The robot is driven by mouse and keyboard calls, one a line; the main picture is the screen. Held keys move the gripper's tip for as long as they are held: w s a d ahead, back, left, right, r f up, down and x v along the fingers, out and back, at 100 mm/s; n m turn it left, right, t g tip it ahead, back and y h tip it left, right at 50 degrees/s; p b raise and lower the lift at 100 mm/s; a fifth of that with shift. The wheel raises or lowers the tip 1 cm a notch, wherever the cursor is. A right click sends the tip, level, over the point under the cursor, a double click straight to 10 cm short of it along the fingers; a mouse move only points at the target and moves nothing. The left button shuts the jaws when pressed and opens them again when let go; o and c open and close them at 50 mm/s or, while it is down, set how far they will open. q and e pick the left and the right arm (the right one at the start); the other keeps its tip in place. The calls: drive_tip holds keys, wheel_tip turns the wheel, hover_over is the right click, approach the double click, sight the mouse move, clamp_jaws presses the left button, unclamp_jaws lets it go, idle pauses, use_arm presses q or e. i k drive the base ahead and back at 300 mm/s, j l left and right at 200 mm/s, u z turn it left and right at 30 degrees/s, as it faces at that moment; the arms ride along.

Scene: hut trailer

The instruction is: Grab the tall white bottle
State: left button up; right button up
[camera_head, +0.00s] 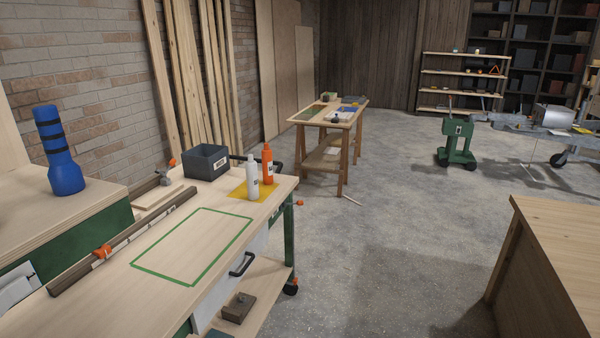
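The tall white bottle (253,178) stands upright near the far right end of the wooden workbench (225,210), on or at the edge of a yellow sheet (238,190). An orange bottle (267,164) stands close behind it to the right. Neither of my grippers shows in the head view, and nothing is seen touching the white bottle.
A dark grey bin (206,163) stands left of the bottles. A long bar clamp (130,238) lies along the bench, beside a green taped rectangle (156,274) that is empty. A blue flashlight-shaped object (60,152) stands at left. Grey floor (385,235) is open to the right.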

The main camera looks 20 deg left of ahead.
sight(252, 171)
drive_tip(key=i+u, duration=0.5)
drive_tip(key=i+l+u, duration=0.15)
drive_tip(key=i+u, duration=0.35)
drive_tip(key=k, duration=0.1)
